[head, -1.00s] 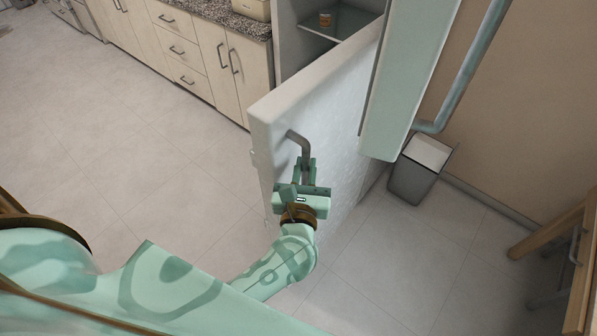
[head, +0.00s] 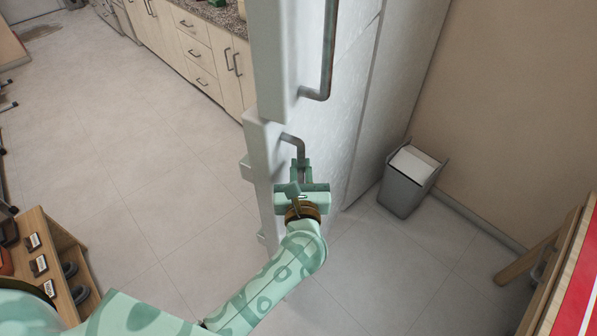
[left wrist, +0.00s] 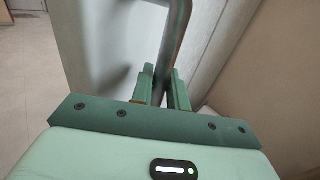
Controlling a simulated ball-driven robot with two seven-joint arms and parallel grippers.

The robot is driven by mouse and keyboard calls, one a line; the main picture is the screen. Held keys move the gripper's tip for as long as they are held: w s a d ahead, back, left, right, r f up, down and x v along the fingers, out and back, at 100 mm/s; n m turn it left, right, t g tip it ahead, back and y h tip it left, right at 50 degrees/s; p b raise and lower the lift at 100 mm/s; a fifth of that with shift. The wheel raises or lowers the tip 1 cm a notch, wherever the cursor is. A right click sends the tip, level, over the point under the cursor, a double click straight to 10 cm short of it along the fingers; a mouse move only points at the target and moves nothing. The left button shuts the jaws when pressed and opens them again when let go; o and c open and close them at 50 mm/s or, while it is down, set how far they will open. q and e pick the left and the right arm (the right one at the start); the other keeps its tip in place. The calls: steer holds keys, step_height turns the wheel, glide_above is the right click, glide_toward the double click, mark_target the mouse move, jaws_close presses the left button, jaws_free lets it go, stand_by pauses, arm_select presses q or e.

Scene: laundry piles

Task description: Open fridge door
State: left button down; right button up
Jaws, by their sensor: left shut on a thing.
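The fridge's lower door (head: 263,150) stands almost edge-on in the middle of the head view, with small ledges jutting from its left side. Its grey bent handle (head: 294,138) is on the right-hand face. My left gripper (head: 301,168) is shut on this handle; the left wrist view shows the metal bar (left wrist: 172,45) between the fingers (left wrist: 163,88). The upper door (head: 272,60) with its long handle (head: 327,50) rises above the lower one. The fridge interior is hidden, so how far the doors stand open cannot be told. My right gripper is not in view.
A grey bin (head: 405,190) stands on the floor right of the fridge by the beige wall. Cabinets (head: 215,60) line the back left. A wooden shelf unit (head: 50,245) is at lower left, and a red-topped table (head: 580,290) at lower right. The left floor is open.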

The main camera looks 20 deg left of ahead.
arm_select(q)
steer(key=shift+w+r, duration=0.1)
steer(key=shift+r, duration=0.1)
steer(key=c, duration=1.4)
jaws_free()
steer(key=shift+c, duration=0.2)
steer(key=shift+w+f, duration=0.1)
steer(key=shift+f, duration=0.05)
steer(key=b+v, duration=0.1)
steer(key=v, duration=1.1)
